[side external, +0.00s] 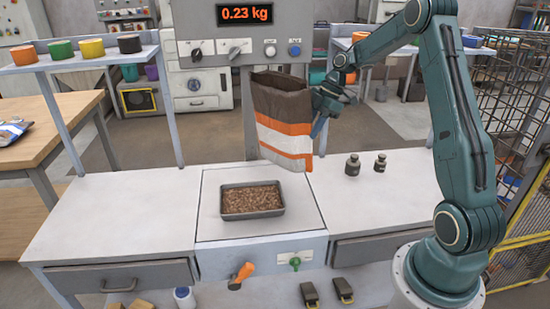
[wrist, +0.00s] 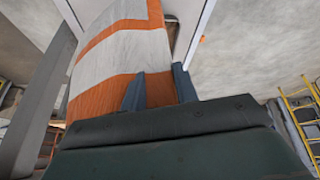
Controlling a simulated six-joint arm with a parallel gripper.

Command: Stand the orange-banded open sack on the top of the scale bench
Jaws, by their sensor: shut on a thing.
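The orange-banded open sack (side external: 283,118) is brown at the top, with orange and white bands below. It hangs slightly tilted above the back of the scale bench (side external: 215,212), its open mouth upward. My gripper (side external: 322,122) is shut on the sack's right edge. In the wrist view the sack (wrist: 125,50) fills the upper middle, and the fingers of my gripper (wrist: 158,92) press on its orange band. A tray of brown pellets (side external: 252,200) sits on the middle section of the bench top. Whether the sack's bottom touches anything is hard to tell.
Two small metal weights (side external: 366,165) stand on the right bench top. The left bench top (side external: 120,215) is clear. A display panel (side external: 245,14) reading 0.23 kg rises behind the sack. Shelves with coloured tubs (side external: 92,48) stand at the back left.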

